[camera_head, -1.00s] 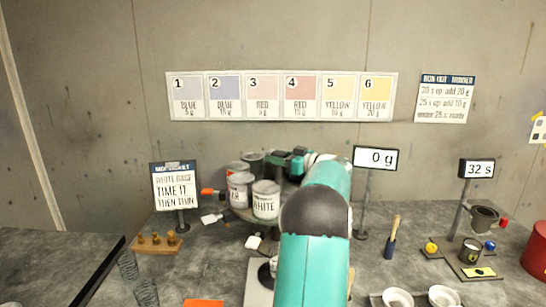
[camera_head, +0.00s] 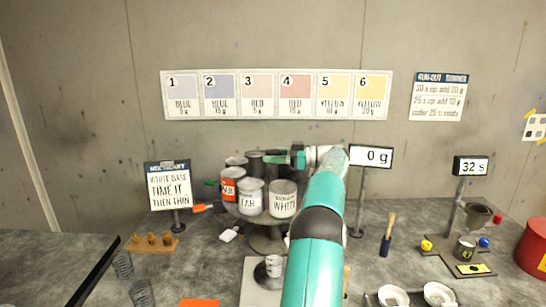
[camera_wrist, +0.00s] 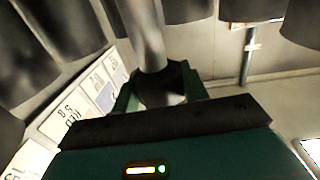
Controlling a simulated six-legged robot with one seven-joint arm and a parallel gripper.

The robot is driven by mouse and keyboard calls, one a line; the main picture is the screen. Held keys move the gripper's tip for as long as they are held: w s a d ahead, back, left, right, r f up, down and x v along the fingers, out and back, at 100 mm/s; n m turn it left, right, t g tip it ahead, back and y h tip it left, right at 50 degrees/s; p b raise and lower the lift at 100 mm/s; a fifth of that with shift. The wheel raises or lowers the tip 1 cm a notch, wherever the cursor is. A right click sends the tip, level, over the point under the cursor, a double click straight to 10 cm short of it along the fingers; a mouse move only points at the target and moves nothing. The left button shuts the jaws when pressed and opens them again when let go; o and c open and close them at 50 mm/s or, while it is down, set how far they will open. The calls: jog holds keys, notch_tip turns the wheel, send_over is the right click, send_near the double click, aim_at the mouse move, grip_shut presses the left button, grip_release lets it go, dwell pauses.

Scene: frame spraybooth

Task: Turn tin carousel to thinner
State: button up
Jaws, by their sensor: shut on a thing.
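The tin carousel (camera_head: 262,219) is a dark round platform on a short stand, left of my arm. A tin reading WHITE (camera_head: 284,200) stands at its front right. A tin whose label ends in EAR (camera_head: 251,198) stands at the front, and an orange-labelled tin (camera_head: 230,187) at the left. Darker tins stand behind, their labels hidden or unreadable. My gripper (camera_head: 272,158) reaches in from the right, behind and above the WHITE tin. In the wrist view my gripper (camera_wrist: 158,88) is shut on a grey post (camera_wrist: 146,30), with dark tins around it.
A scale display reading 0 g (camera_head: 371,156) stands right of my arm. A small cup (camera_head: 273,266) sits in front of the carousel. An instruction sign (camera_head: 169,186) and a wooden rack (camera_head: 152,244) are at left.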

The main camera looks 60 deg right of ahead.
jog(key=shift+r, duration=0.1)
jog(key=o, duration=1.4)
jog(key=shift+r, duration=0.6)
notch_tip(320, 180, up, 2)
jog(key=shift+s+a+r, duration=0.1)
jog(key=shift+a, duration=0.05)
jog(key=s+a+r, duration=0.8)
jog(key=a+r, duration=0.1)
jog(key=a, duration=0.2)
jog(key=shift+r, duration=0.25)
